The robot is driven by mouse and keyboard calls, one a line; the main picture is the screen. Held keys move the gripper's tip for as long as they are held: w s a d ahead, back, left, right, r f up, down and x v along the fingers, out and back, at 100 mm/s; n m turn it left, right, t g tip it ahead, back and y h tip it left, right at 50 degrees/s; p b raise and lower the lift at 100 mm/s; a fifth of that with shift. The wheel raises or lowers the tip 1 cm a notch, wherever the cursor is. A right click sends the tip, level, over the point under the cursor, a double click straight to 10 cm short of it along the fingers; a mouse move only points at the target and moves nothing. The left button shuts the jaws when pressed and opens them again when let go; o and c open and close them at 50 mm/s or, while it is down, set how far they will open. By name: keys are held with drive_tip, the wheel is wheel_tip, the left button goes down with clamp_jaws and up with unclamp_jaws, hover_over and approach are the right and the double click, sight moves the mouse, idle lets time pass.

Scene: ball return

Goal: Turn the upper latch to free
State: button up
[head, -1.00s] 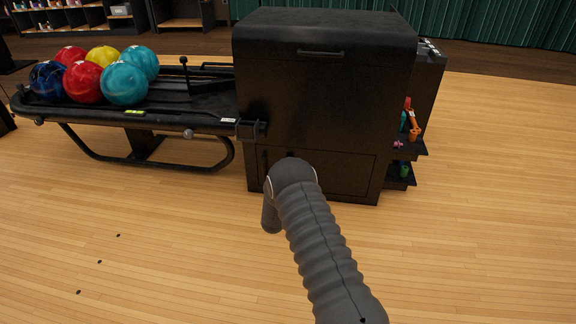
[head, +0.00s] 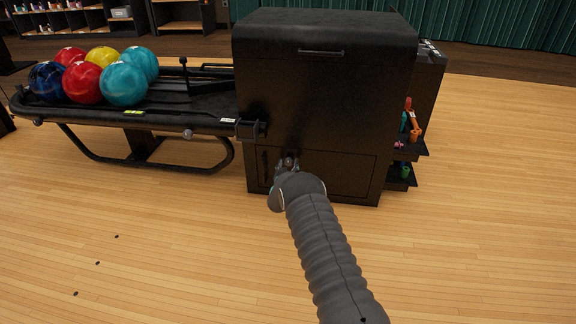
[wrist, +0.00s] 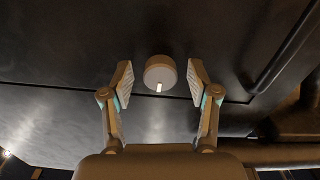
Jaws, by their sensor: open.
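A round latch knob (wrist: 160,70) with a short white mark on its lower edge stands out from the dark cabinet front in the wrist view. I take it for the upper latch. My gripper (wrist: 161,82) is open, with one finger on each side of the knob and a visible gap to each. In the head view my gripper (head: 288,165) is at the top seam of the lower door (head: 340,172) of the black machine (head: 320,90). My arm hides part of that door, and the latch is too small there to read.
A vertical handle (head: 264,162) is just left of my gripper in the head view. A ball rack (head: 180,122) with several balls joins the machine at left. A side shelf (head: 405,148) holds small items at right. The wooden floor in front is clear.

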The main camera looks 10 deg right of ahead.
clamp_jaws()
drive_tip(key=shift+m, duration=0.3)
drive_tip(key=m, duration=0.3)
drive_tip(key=shift+m, duration=0.3)
drive_tip(key=m, duration=0.4)
drive_tip(key=shift+m, duration=0.3)
drive_tip(key=m, duration=0.4)
drive_tip(key=shift+m, duration=0.3)
drive_tip(key=shift+d+m, duration=0.1)
drive_tip(key=shift+m, duration=2.2)
